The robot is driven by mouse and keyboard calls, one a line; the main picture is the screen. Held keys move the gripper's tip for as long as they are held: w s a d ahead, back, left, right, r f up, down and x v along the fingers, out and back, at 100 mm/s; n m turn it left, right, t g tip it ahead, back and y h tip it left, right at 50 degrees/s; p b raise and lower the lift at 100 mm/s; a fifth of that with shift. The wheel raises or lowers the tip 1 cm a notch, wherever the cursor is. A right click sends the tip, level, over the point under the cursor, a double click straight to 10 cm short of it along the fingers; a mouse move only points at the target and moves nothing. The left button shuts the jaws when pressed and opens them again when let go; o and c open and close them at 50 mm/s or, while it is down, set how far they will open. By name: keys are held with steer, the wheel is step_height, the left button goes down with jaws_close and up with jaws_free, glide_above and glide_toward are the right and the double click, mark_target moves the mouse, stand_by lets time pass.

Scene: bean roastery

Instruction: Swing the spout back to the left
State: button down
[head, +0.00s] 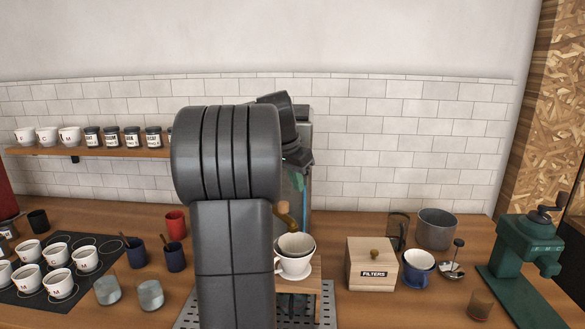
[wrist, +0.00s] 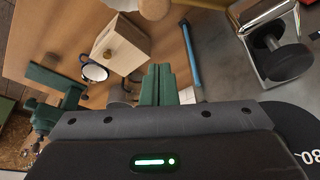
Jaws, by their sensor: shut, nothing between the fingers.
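In the head view my own arm stands in front of the machine (head: 304,125) and hides most of it. A rounded wooden piece (head: 283,212) shows just right of my arm, above the white dripper (head: 294,266). In the wrist view a wooden ball (wrist: 155,8) shows at the top edge; I cannot tell whether it belongs to the spout. No spout can be clearly made out. My gripper (wrist: 158,68) has its green fingers together and empty, below the ball in the picture and apart from it.
White cups (head: 61,282) on a black mat and dark red and blue cups stand left. A shelf (head: 100,151) holds cups and jars.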

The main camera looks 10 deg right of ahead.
steer(key=s+a+f, duration=0.1)
steer(key=s+a+f+p, duration=0.1)
steer(key=shift+a+f, duration=0.25)
steer(key=shift+f, duration=0.1)
stand_by(0.4)
